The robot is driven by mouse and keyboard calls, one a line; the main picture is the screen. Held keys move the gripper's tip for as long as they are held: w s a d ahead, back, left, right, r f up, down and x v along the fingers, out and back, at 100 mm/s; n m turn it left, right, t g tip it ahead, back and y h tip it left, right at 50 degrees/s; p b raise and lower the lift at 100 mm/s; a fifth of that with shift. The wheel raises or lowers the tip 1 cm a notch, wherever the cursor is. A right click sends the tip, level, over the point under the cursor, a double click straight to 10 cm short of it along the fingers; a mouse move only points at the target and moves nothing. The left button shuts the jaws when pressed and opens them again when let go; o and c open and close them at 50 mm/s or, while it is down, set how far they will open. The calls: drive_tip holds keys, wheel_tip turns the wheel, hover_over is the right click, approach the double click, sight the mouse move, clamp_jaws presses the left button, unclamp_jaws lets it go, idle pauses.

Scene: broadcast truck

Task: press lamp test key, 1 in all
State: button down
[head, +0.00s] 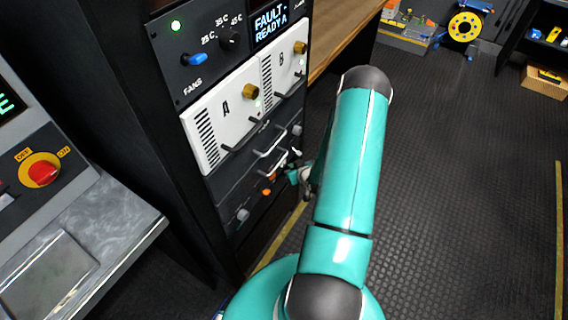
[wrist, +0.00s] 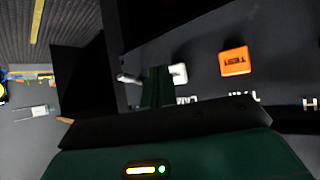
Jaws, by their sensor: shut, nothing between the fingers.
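The lamp test key is an orange square key marked TEST (wrist: 235,61), on a dark panel at the upper right of the wrist view. In the head view, small orange spots (head: 268,191) show low on the rack, but I cannot tell which is the key. My gripper (wrist: 158,80) is shut and empty in the wrist view, left of the key and apart from it in the picture. In the head view my gripper (head: 301,177) is partly hidden beside my teal arm, close to the rack front.
Above the lower panel are white modules A (head: 222,118) and B with protruding handles. Dark floor (head: 455,180) is clear at right.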

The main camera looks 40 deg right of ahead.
idle(0.6)
drive_tip(key=shift+w+a, duration=0.1)
drive_tip(key=shift+w, duration=0.3)
drive_tip(key=shift+w+a, duration=0.1)
drive_tip(key=shift+w, duration=0.3)
idle(0.7)
drive_tip(key=shift+s, duration=0.1)
drive_tip(key=shift+s+d, duration=0.2)
drive_tip(key=shift+s, duration=0.55)
drive_tip(key=shift+s, duration=0.1)
drive_tip(key=shift+s+d, duration=0.25)
drive_tip(key=shift+s, duration=0.5)
drive_tip(key=shift+s+d, duration=0.2)
drive_tip(key=shift+s, duration=0.55)
drive_tip(key=shift+s+d, duration=0.25)
drive_tip(key=shift+s, duration=0.5)
drive_tip(key=shift+s, duration=0.1)
